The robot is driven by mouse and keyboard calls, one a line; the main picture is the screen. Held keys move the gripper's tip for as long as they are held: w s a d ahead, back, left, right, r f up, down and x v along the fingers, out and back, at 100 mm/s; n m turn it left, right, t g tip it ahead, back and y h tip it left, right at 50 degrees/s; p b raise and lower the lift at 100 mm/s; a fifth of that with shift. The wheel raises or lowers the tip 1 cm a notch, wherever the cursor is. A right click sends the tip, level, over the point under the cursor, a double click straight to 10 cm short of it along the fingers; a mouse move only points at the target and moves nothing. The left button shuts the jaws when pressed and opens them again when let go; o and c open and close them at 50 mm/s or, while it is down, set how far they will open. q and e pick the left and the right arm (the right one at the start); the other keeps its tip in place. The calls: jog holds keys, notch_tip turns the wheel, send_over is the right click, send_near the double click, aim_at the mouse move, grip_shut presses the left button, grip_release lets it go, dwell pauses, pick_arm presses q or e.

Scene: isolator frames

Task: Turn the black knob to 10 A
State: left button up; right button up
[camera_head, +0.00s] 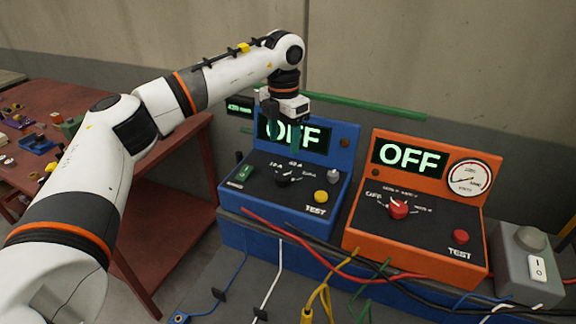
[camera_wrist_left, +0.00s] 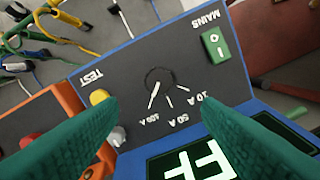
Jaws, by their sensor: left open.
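The black knob (camera_head: 284,181) sits on the dark sloping panel of the blue test box (camera_head: 238,216). In the left wrist view the knob (camera_wrist_left: 158,80) is seen from above, with the panel turned over. Its labels there run from 10 A at the right through 50 A to a third, apparently 100 A, at the left. A white line at the knob slants toward the third label; I cannot be sure it is the pointer. My left gripper (camera_head: 283,132) is open above the box, in front of its OFF display. Its green fingers (camera_wrist_left: 160,108) are apart and not touching the knob.
A green MAINS switch (camera_head: 243,173) and yellow TEST button (camera_head: 320,196) flank the knob. An orange test box (camera_head: 360,243) with a red knob (camera_head: 399,209) stands to the right, beside a grey switch box (camera_head: 530,268). Cables lie in front. A red table (camera_head: 180,150) is at left.

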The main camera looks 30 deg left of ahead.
pick_arm(q)
jog(key=p, duration=0.2)
send_over(284, 175)
jog(key=f, duration=0.4)
jog(key=shift+s+a+f, duration=0.1)
jog(key=shift+s+f, duration=0.15)
jog(key=shift+f, duration=0.15)
jog(key=f, duration=0.2)
jog(key=f+p, duration=0.1)
jog(key=f, duration=0.1)
jog(key=shift+w+f, duration=0.1)
jog(key=shift+w, duration=0.2)
jog(key=shift+s+f, duration=0.1)
jog(key=shift+f, duration=0.55)
pick_arm(e)
jog(key=r, duration=0.2)
jog(key=s+r, duration=0.1)
jog(key=shift+s+r, duration=0.2)
jog(key=shift+r, duration=0.15)
pick_arm(q)
jog(key=c, duration=1)
pick_arm(e)
jog(key=shift+s, duration=0.25)
